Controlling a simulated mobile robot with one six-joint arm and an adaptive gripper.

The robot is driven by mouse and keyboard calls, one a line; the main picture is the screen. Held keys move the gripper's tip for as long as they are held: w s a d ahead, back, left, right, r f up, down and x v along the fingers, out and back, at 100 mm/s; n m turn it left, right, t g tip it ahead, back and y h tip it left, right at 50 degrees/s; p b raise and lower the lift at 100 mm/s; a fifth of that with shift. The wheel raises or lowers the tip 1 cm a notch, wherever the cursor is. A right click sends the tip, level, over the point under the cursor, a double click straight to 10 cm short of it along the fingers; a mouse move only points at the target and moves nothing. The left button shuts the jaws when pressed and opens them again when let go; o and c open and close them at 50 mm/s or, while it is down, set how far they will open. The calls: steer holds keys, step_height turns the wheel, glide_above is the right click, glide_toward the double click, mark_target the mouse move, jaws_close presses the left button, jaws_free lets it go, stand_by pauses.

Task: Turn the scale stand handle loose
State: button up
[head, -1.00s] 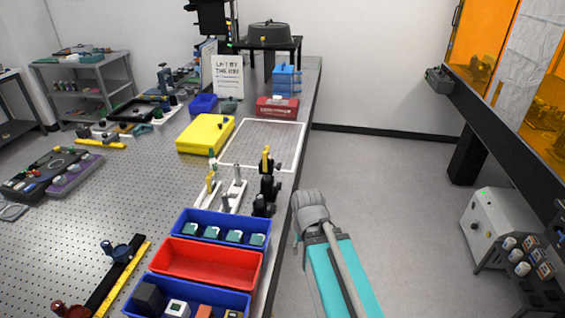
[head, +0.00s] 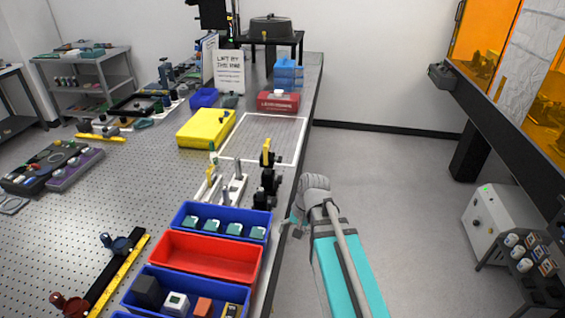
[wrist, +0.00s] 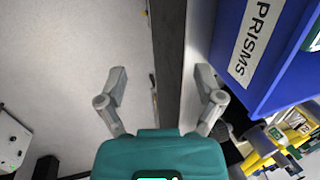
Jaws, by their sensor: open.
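My gripper (wrist: 160,76) is open and empty, its fingers wide apart on either side of the table's dark edge. In the head view my gripper (head: 292,222) is low beside the table's right edge, partly hidden by my arm. Black stands with a yellow top piece (head: 266,153) stand near that edge, just beyond the blue bin. Yellow and black parts (wrist: 275,150) show at the lower right of the wrist view, apart from my fingers. I cannot tell which piece is the scale stand handle.
A blue bin labelled PRISMS (wrist: 270,60) is close to the right finger. A red bin (head: 207,257) and another blue bin (head: 160,287) stand nearer.

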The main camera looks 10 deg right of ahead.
steer(key=w+m+y+b, duration=0.2)
steer(key=w+m+y, duration=0.2)
steer(key=w+m, duration=0.15)
steer(key=m+t+y+b, duration=0.4)
steer(key=m+t+y, duration=0.2)
steer(key=m+y, duration=0.45)
glide_toward(278, 159)
steer(key=s+d+m+h, duration=0.2)
steer(key=d, duration=0.2)
steer(key=shift+d+r+t+y, duration=0.3)
steer(key=shift+d+r+y, duration=0.05)
steer(key=shift+d, duration=0.1)
steer(key=shift+w+a, duration=0.1)
steer(key=x, duration=1.3)
steer(key=shift+a, duration=0.35)
